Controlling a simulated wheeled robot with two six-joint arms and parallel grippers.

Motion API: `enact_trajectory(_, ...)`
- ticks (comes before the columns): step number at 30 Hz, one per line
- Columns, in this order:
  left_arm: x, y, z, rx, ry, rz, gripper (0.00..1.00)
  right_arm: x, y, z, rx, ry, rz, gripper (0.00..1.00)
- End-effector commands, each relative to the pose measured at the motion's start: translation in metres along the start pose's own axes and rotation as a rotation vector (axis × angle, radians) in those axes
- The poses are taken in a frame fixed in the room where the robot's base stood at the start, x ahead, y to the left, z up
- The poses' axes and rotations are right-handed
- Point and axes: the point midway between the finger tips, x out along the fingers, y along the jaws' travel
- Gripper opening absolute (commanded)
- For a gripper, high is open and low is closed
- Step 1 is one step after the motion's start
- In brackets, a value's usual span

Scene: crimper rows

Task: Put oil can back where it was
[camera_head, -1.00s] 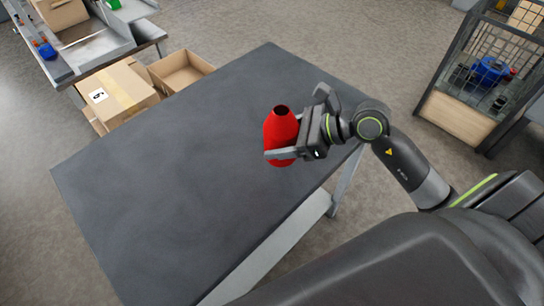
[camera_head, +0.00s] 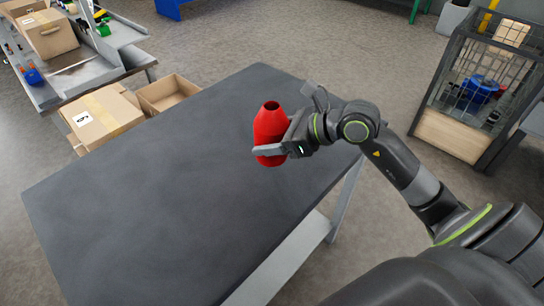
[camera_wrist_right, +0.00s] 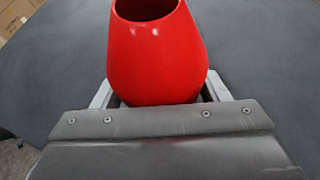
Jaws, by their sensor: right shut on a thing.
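The oil can is a red, rounded body with an open dark top (camera_head: 270,125). It is upright over the right part of the dark grey table (camera_head: 150,180); I cannot tell whether its base touches the top. My right gripper (camera_head: 268,150) is shut on the can, with a finger along its side. In the right wrist view the red can (camera_wrist_right: 158,55) sits between the two fingers (camera_wrist_right: 160,92), its open mouth at the top edge. My left gripper is not in view.
The rest of the tabletop is bare. Cardboard boxes (camera_head: 103,115) stand on the floor beyond its left edge. A grey workbench (camera_head: 75,75) with a carton is at the upper left. A wire-mesh cage (camera_head: 485,85) holding blue items stands at the right.

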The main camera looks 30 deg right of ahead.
Motion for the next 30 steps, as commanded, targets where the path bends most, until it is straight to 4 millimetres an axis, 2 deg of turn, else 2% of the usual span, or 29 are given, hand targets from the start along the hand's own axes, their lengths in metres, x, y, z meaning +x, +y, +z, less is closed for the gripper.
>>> enact_trajectory(12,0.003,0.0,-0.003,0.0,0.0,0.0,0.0,0.023,0.0,-0.041,0.002,-0.002,0.001,0.37)
enact_trajectory(25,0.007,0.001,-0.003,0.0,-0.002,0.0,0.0,0.026,0.0,-0.048,-0.002,-0.001,0.0,0.37)
enact_trajectory(26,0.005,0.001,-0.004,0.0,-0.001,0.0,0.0,0.025,0.0,-0.047,-0.002,0.0,0.0,0.71)
enact_trajectory(30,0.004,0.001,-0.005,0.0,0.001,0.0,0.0,0.025,0.0,-0.046,-0.002,0.0,0.0,0.89)
